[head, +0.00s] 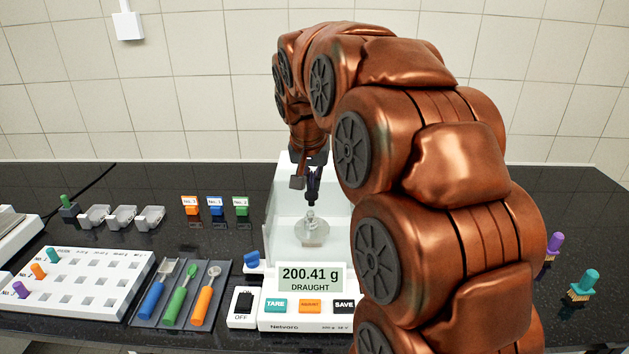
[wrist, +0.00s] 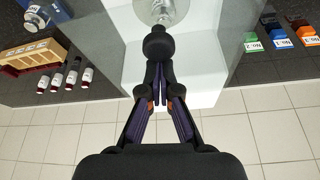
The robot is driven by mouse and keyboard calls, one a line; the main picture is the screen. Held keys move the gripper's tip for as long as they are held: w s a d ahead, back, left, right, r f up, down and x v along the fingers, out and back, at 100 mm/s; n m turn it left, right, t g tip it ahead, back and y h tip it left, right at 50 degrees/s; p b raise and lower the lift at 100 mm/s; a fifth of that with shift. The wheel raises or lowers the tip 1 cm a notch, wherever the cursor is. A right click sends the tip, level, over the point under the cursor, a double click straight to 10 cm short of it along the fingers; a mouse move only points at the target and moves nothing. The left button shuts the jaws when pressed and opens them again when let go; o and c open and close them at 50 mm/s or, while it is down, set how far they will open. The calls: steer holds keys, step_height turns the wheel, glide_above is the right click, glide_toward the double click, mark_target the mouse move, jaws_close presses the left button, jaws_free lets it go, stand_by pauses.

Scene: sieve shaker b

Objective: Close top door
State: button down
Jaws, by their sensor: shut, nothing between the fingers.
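The white balance (head: 305,323) stands on the dark bench, and its display (head: 311,277) reads 200.41 g and DRAUGHT. A shiny metal weight (head: 311,222) stands in its pale weighing chamber (head: 283,230); the weight also shows at the top of the wrist view (wrist: 160,10). My gripper (head: 312,190) points down over the chamber. In the wrist view my gripper (wrist: 158,70) is shut and empty. A dark round knob-like part (wrist: 157,43) lies just past the fingertips; I cannot tell whether they touch it. The top door's panel cannot be made out, and my arm hides the chamber's right side.
Labelled coloured blocks (head: 215,207) and grey pans (head: 122,217) stand behind. Purple (head: 554,244) and teal (head: 584,283) brushes are at the right.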

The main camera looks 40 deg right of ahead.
mark_target(313, 200)
steer(key=s+a, duration=0.1)
steer(key=s+a+b, duration=0.1)
steer(key=s, duration=0.1)
steer(key=shift+s+a+b, duration=0.15)
steer(key=shift+a+b, duration=0.15)
steer(key=shift+s, duration=0.1)
steer(key=shift+a+f, duration=0.1)
steer(key=w+d, duration=0.1)
steer(key=w+d+r, duration=0.1)
steer(key=w+d, duration=0.1)
steer(key=shift+d+r, duration=0.1)
steer(key=shift+r, duration=0.1)
steer(key=b+v, duration=0.2)
steer(key=v, duration=0.7)
steer(key=shift+r, duration=0.2)
steer(key=shift+s+a, duration=0.1)
steer(key=shift+a, duration=0.1)
